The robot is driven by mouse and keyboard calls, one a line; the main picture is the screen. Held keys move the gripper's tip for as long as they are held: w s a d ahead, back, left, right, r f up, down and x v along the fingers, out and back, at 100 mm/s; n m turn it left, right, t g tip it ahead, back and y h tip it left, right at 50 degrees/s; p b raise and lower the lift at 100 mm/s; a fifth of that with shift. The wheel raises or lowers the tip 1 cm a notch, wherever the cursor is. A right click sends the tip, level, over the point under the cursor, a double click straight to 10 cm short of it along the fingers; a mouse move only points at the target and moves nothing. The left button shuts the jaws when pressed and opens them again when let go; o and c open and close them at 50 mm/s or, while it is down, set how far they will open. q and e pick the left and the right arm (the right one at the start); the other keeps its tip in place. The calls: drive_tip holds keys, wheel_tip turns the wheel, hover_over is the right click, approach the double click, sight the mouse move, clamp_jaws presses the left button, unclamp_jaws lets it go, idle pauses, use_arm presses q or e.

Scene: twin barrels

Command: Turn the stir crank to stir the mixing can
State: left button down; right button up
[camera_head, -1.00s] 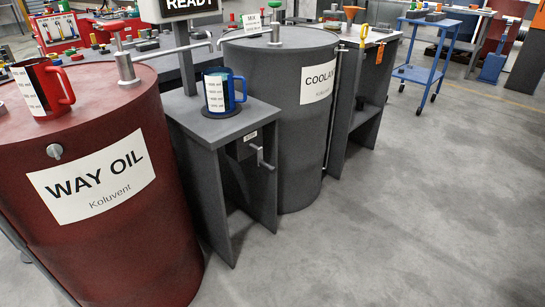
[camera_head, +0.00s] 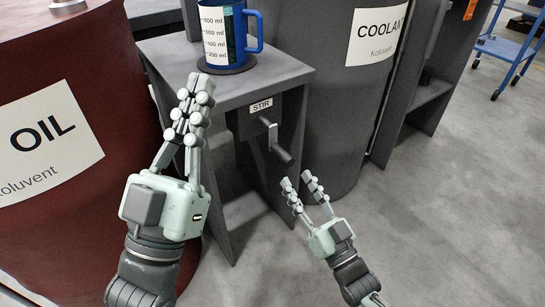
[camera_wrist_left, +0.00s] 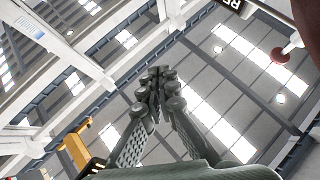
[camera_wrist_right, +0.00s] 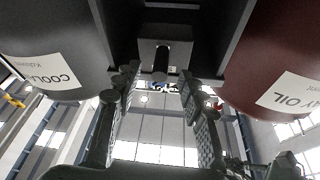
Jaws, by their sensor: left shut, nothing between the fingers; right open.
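The stir crank (camera_head: 276,140) sticks out from a grey box marked STIR under the small grey stand's top, its handle end pointing down and right. The blue mixing can (camera_head: 225,35) with a white ml scale stands upright on a dark round plate on that stand. My right gripper (camera_head: 300,180) is open and empty, just below and right of the crank handle, apart from it in the head view. My left gripper (camera_head: 198,85) is shut and empty, raised in front of the stand's left side. The left wrist view shows its fingers together (camera_wrist_left: 157,80).
The red WAY OIL barrel (camera_head: 60,100) stands left of the stand. The grey COOLANT barrel (camera_head: 335,110) stands right of it. A blue cart (camera_head: 505,48) is at the far right. The floor at right (camera_head: 450,200) is clear.

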sight(278, 145)
drive_tip(key=shift+w+a+r+y, duration=0.3)
drive_tip(key=shift+w+a+r, duration=0.05)
drive_tip(key=shift+w+r, duration=0.25)
drive_tip(key=x, duration=0.5)
drive_tip(key=shift+s+r, duration=0.1)
drive_tip(key=shift+r, duration=0.05)
use_arm(q)
drive_tip(key=shift+s+a+r+t+h+b, duration=0.15)
drive_tip(key=shift+s+r+t, duration=0.25)
drive_tip(key=shift+s+r, duration=0.1)
drive_tip(key=shift+s+a+r+t+h+b, duration=0.15)
drive_tip(key=shift+s+r+t, duration=0.25)
drive_tip(key=shift+r, duration=0.1)
use_arm(e)
drive_tip(key=shift+w+a+r, duration=0.25)
drive_tip(key=shift+w+a, duration=0.1)
drive_tip(key=shift+w, duration=0.25)
use_arm(q)
drive_tip(key=shift+w, duration=0.1)
use_arm(e)
clamp_jaws()
